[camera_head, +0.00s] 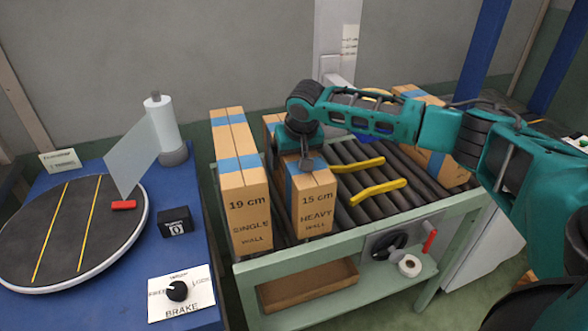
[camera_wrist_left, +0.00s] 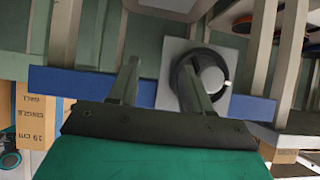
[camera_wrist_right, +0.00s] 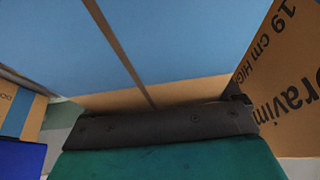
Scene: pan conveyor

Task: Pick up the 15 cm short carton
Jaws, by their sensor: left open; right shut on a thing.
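The 15 cm carton (camera_head: 312,208), brown with blue tape and marked HEAVY WALL, stands upright at the near end of the roller conveyor (camera_head: 349,216). My right gripper (camera_head: 306,163) comes down on its top and is shut on it; the fingertips are hard to make out. I cannot tell whether the carton is clear of the rollers. In the right wrist view, blue tape and a brown edge fill the picture close up. My left gripper (camera_wrist_left: 158,72) is open and empty in the left wrist view, with the conveyor stand's dark handwheel (camera_wrist_left: 205,78) beyond it. It is out of the head view.
The 19 cm carton (camera_head: 243,205) stands close to the left. Another carton (camera_head: 272,123) is partly hidden behind, and one (camera_head: 437,160) stands far right behind my arm. Yellow bars (camera_head: 378,191) lie across the rollers. A blue table (camera_head: 130,300) with a turntable (camera_head: 98,250) is at left.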

